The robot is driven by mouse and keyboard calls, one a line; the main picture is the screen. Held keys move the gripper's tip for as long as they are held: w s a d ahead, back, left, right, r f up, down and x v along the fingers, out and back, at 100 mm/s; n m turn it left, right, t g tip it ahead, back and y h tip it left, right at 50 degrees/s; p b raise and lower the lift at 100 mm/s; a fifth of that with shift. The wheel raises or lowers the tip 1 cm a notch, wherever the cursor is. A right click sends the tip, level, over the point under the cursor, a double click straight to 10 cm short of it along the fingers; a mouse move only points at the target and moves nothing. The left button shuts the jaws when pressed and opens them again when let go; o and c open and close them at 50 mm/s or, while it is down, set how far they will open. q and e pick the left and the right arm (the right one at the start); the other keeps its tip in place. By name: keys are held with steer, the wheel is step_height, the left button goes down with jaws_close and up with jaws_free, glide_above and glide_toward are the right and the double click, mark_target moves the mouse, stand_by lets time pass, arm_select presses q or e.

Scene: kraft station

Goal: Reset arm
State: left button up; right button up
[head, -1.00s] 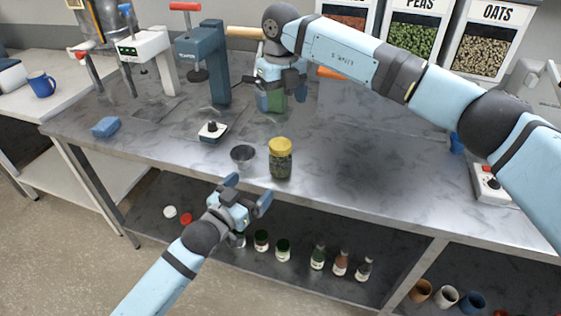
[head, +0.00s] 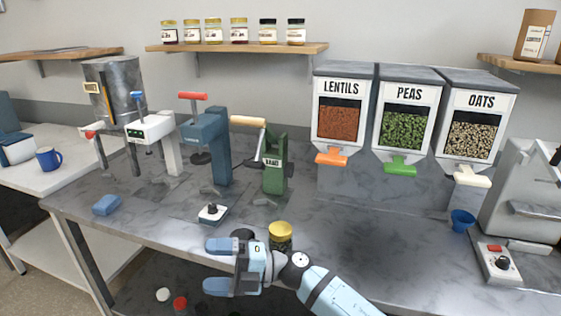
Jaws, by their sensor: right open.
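My right gripper (head: 213,266) is open and empty over the front edge of the steel table, its fingers pointing left. Its arm comes in from the bottom right. A jar with a yellow lid (head: 280,230) stands on the table just behind the gripper, its lower part hidden by my arm. A small dark cup (head: 243,233) beside the jar is mostly hidden by the gripper. My left gripper is not in view.
A green hand press (head: 275,165), a blue press (head: 207,145) and a white device (head: 150,128) stand at the back left. Lentils (head: 339,122), peas (head: 405,130) and oats (head: 474,138) dispensers stand behind. A blue cup (head: 461,220) and a control box (head: 497,263) are right. The centre-right tabletop is clear.

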steer(key=s+d+f+m+t+h, duration=0.2)
steer(key=d+f+m+t+h, duration=0.3)
steer(key=d+f+m+t, duration=0.6)
steer(key=s+d+f+m+t+h, duration=0.1)
steer(key=d+f+m+t+h, duration=0.55)
steer(key=m, duration=0.95)
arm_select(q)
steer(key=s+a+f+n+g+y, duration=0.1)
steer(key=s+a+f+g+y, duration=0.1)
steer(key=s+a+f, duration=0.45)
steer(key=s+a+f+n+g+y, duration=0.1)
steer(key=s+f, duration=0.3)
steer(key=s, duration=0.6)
arm_select(e)
steer(key=s+d+f+m+g+h, duration=0.2)
steer(key=s+d+f+m, duration=0.1)
steer(key=s+d+f, duration=0.4)
steer(key=s+d+f+m+g+h, duration=0.2)
steer(key=s+d+f+m+h, duration=0.15)
steer(key=s+d, duration=0.45)
arm_select(q)
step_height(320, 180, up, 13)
steer(key=p, duration=1.4)
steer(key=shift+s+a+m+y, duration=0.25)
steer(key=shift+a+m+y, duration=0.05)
arm_select(e)
step_height(320, 180, up, 12)
steer(key=s, duration=0.2)
steer(key=shift+s, duration=0.25)
steer(key=shift+a, duration=0.1)
